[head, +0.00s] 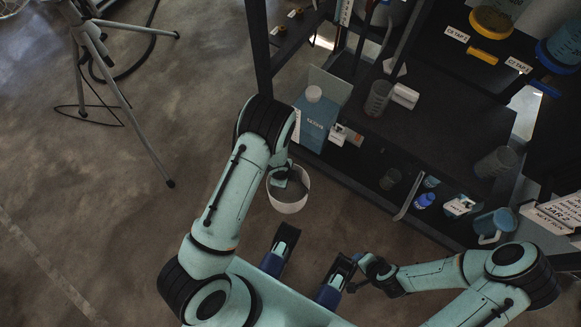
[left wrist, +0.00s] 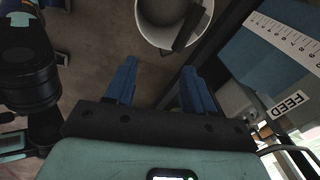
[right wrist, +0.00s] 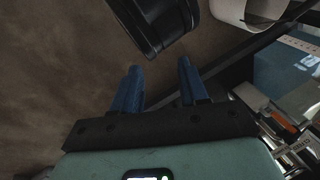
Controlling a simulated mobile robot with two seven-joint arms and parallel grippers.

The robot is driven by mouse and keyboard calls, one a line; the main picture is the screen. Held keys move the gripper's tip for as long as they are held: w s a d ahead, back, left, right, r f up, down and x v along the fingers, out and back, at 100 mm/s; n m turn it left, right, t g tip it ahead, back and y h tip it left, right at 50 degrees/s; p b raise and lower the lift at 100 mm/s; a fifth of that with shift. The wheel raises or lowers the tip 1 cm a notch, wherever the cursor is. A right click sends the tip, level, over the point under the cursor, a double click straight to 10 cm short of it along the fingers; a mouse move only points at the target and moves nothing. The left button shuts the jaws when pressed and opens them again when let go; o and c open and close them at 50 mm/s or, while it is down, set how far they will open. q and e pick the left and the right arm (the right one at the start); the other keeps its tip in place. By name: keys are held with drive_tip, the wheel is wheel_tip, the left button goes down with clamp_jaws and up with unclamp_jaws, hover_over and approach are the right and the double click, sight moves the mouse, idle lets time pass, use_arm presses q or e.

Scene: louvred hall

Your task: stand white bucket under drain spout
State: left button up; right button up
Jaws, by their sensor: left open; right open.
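The white bucket (head: 289,206) stands on the floor in the head view, beside the shelf's near left side. It looks upright. I cannot make out a drain spout.
A dark shelf rack (head: 425,135) fills the right side, holding a blue jug (head: 312,128), a blue mug (head: 492,224) and several small vessels. A label reading FEED (left wrist: 285,104) is near the jug. A tripod (head: 120,85) stands at upper left.

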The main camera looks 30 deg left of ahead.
drive_tip(key=w+d+f+t+b, duration=0.1)
drive_tip(key=w+d+f+b, duration=0.1)
drive_tip(key=w+f+b, duration=0.3)
use_arm(q)
drive_tip(key=w+f, duration=0.2)
drive_tip(key=f, duration=0.3)
drive_tip(key=w+a+f+m+b, duration=0.1)
drive_tip(key=w+f, duration=0.1)
drive_tip(key=f, duration=0.2)
drive_tip(key=w+a+f+m, duration=0.1)
drive_tip(key=w+f, duration=0.1)
drive_tip(key=f, duration=0.3)
drive_tip(key=shift+w+f, duration=0.25)
drive_tip(key=shift+f, duration=0.05)
use_arm(e)
drive_tip(key=s+f+g, duration=0.1)
drive_tip(key=s+f, duration=0.4)
drive_tip(key=s, duration=0.1)
drive_tip(key=shift+d+m+g+h, duration=0.25)
drive_tip(key=shift+m+g+h, duration=0.05)
drive_tip(key=shift+m+g, duration=0.1)
drive_tip(key=shift+f, duration=0.1)
use_arm(q)
clamp_jaws()
drive_tip(key=shift+r, duration=0.1)
